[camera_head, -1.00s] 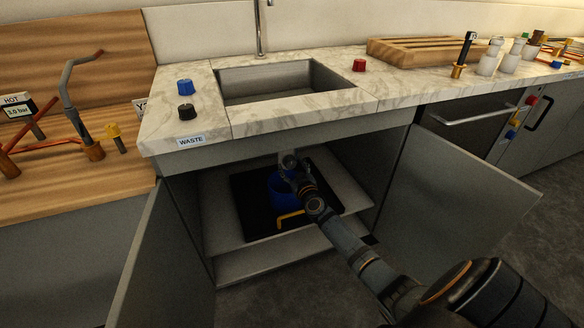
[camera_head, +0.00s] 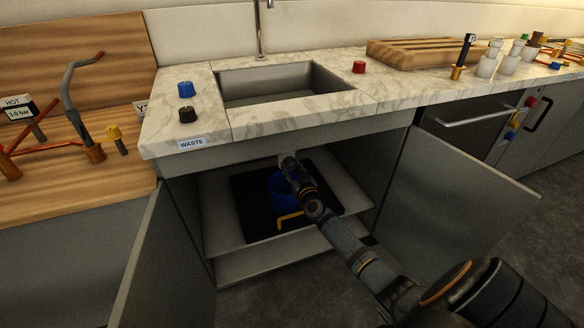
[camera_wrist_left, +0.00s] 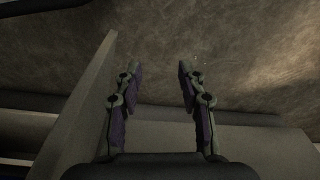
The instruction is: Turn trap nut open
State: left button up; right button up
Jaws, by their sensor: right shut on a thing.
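My right gripper (camera_head: 290,164) reaches into the open cabinet under the sink (camera_head: 318,88), above a blue bucket (camera_head: 277,187). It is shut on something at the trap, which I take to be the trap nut. The nut and pipe are mostly hidden by the gripper and the cabinet's upper front edge; only a small pale bit shows at the gripper's tip. My left gripper (camera_wrist_left: 157,76) is open and empty in the left wrist view, with a grey panel and mottled floor beyond it.
A black mat (camera_head: 246,216) with an orange-yellow bent handle (camera_head: 290,221) lies on the cabinet floor. Open doors stand left (camera_head: 145,255) and right (camera_head: 460,195). Blue (camera_head: 186,90), black (camera_head: 187,115) and red (camera_head: 359,67) knobs sit on the counter.

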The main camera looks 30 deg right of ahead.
jog(key=m, duration=0.5)
jog(key=shift+m+p, duration=0.3)
jog(key=shift+p, duration=0.05)
jog(key=m, duration=0.8)
jog(key=shift+m, duration=0.9)
pick_arm(q)
jog(key=shift+s+a+f, duration=0.1)
jog(key=shift+a+f, duration=0.05)
jog(key=shift+f, duration=0.55)
pick_arm(e)
jog(key=shift+m, duration=1.3)
